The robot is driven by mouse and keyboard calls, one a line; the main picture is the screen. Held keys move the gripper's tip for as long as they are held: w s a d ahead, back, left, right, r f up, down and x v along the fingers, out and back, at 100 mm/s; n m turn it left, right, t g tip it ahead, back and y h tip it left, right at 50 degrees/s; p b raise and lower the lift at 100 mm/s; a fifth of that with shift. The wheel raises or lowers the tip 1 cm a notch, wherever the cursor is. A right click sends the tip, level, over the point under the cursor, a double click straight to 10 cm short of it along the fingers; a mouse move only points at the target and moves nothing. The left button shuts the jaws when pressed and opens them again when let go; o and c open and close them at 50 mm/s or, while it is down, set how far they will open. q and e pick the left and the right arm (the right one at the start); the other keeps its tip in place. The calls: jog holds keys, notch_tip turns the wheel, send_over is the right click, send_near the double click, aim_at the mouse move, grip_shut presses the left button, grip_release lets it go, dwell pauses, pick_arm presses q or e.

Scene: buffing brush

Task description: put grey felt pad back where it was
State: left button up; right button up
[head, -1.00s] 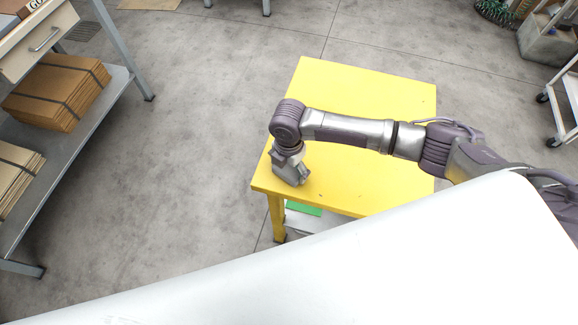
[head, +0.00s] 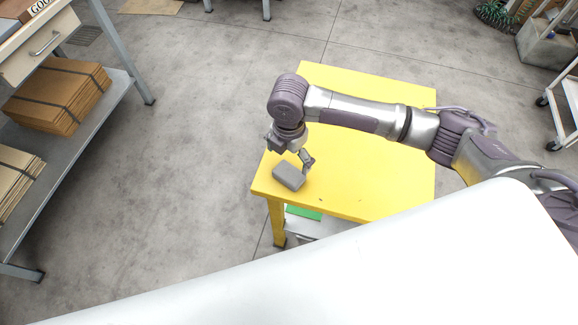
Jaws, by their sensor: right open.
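The grey felt pad (head: 289,177) is a small grey block lying on the yellow table (head: 385,185), near its front left corner. My right gripper (head: 293,160) is just above and behind the pad, pointing down. It is open, with one finger visible to the right of the pad; the other finger is partly hidden by the gripper body. The pad appears to rest on the tabletop, free of the gripper. My left gripper is not in view.
The rest of the yellow tabletop is mostly clear. A green item (head: 304,212) is on a lower level under the table. At left, a metal shelf (head: 100,112) holds cardboard stacks (head: 57,95). A white cart (head: 568,95) stands at the right. Grey floor lies between.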

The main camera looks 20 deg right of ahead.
jog(key=shift+r, duration=2.1)
jog(key=shift+s+f, duration=0.1)
